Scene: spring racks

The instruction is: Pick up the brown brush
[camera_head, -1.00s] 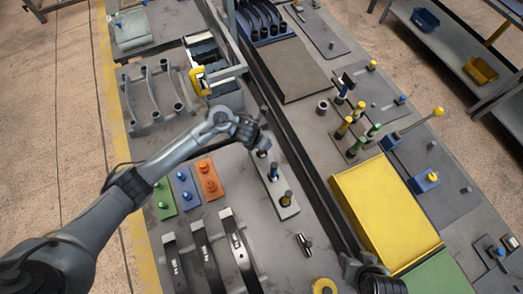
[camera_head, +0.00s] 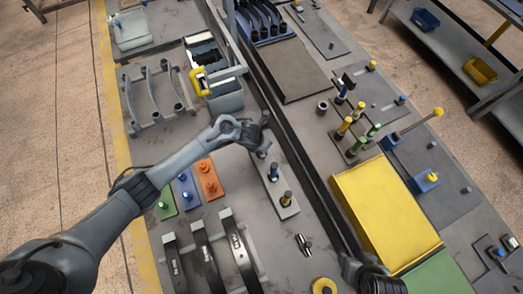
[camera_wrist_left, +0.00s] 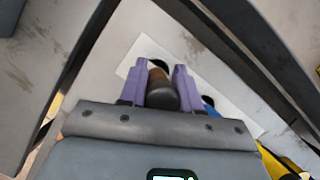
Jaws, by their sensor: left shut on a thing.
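The brown brush (camera_wrist_left: 160,92) stands between the two purple fingers of my left gripper (camera_wrist_left: 160,70) in the left wrist view. The fingers are shut on it, one at each side. In the head view my left gripper (camera_head: 255,132) is over the far end of a pale narrow rack plate (camera_head: 281,185). The brush is hard to make out there. A blue-topped brush (camera_head: 273,172) and a yellow-and-black one (camera_head: 286,198) stand on the same plate. A dark part of my right arm shows at the bottom edge; its finger state is unclear.
Green, blue and orange blocks (camera_head: 207,178) lie left of the plate. Black curved springs (camera_head: 205,258) stand in front. A long dark rail (camera_head: 300,160) runs to the right, with a yellow panel (camera_head: 385,215) beyond it.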

